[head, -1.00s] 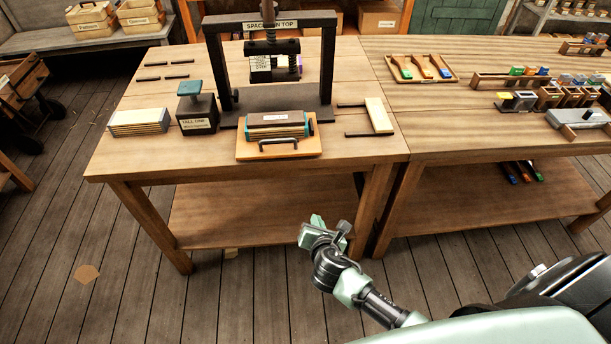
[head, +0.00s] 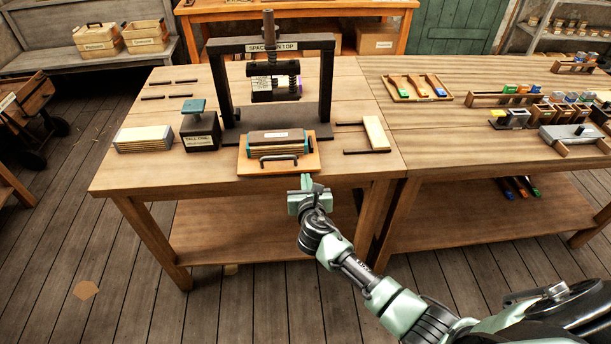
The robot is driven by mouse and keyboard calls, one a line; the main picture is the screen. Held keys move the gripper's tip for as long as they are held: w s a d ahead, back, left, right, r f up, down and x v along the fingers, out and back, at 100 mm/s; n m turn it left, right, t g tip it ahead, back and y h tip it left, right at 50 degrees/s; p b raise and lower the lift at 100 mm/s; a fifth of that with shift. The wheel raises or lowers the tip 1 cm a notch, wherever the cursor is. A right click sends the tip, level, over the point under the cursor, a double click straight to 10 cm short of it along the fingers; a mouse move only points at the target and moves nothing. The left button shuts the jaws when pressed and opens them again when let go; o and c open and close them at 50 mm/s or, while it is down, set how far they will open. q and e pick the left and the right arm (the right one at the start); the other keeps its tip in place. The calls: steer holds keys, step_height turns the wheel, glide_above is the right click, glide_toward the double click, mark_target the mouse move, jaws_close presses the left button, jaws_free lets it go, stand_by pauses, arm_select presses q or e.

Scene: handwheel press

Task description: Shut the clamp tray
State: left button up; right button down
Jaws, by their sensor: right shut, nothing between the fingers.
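The clamp tray (head: 306,168) is a flat orange-brown board with a black bar handle (head: 278,163) on its front. It sticks out toward me from the press base, at the front edge of the left table. A brown-topped stack of layers (head: 278,141) lies on it. My right gripper (head: 306,184) is shut and empty, just in front of the table's edge. In the picture it is below and right of the handle, apart from it. My left gripper is not in view.
The black handwheel press (head: 328,90) stands behind the tray. A labelled block with a green top (head: 200,135) and a pale stack (head: 144,139) are to the left. A cream block (head: 376,133) and dark bars are to the right.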

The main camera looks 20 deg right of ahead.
steer(key=shift+w+d, duration=0.25)
steer(key=shift+w, duration=0.75)
